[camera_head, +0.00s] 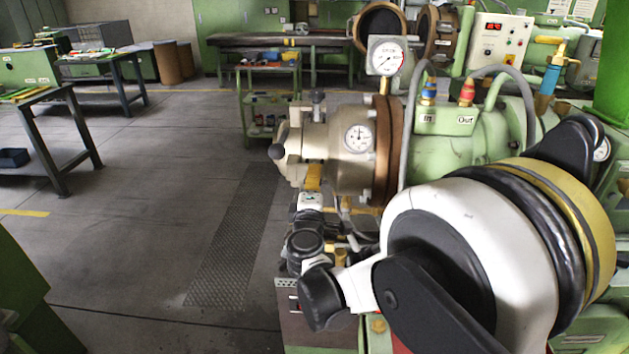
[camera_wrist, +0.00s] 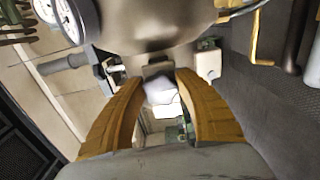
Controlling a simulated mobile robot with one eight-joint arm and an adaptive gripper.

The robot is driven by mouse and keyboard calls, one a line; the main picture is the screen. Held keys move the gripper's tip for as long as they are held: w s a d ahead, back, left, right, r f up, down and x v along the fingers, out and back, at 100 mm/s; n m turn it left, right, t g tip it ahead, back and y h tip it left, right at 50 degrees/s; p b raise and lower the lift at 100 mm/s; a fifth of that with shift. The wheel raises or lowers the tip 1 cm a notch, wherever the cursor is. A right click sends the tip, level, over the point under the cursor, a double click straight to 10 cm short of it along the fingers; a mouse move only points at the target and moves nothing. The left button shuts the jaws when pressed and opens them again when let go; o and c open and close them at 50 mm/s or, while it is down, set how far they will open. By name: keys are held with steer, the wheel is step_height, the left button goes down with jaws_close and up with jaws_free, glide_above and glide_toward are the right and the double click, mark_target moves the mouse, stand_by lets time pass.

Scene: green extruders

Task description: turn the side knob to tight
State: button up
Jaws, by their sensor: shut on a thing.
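The extruder's beige head (camera_head: 335,150) stands at the middle of the head view, with a round gauge (camera_head: 359,138) on its side. My gripper (camera_head: 313,178) is at the head's lower left side, its yellow fingers against the metal. In the wrist view, my gripper's two yellow fingers (camera_wrist: 152,84) close in on a small pale grey piece, which I take as the side knob (camera_wrist: 161,91). Its far part and its marking, if any, are hidden. In the head view, my fingers hide the knob.
A dark ball-ended handle (camera_head: 277,151) juts out left of the head, and a dark knob (camera_head: 318,96) stands on top. A second gauge (camera_head: 387,57) rises above. Grey hoses run to the right. The floor (camera_head: 160,190) at left is open.

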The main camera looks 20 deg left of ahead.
steer(key=o, duration=1.2)
steer(key=v, duration=1.2)
steer(key=shift+d+r, duration=0.1)
